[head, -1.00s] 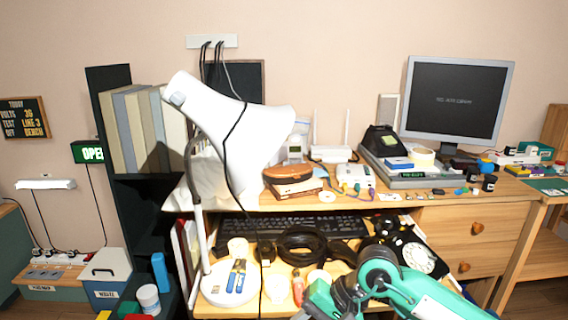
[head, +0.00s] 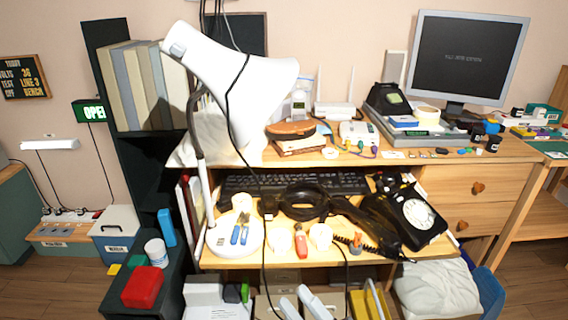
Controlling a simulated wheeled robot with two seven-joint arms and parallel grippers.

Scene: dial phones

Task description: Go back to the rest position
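The black dial phone (head: 428,238), with its pale round dial facing up, lies on the right part of the pulled-out lower desk board. A long black handset-like piece (head: 368,223) lies against its left side, with a coiled cord in front. My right gripper (head: 301,305) shows only as two pale, slanted fingers at the bottom edge, apart from each other with nothing seen between them. It is in front of and below the board, clear of the phone. My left gripper is not in view.
The desk board (head: 230,263) also bears a white lamp base, screwdrivers, a black cable coil (head: 305,202) and a keyboard (head: 240,184). Below stand boxes, a yellow holder (head: 366,303) and a white bag (head: 437,288). A red block (head: 143,287) is at lower left.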

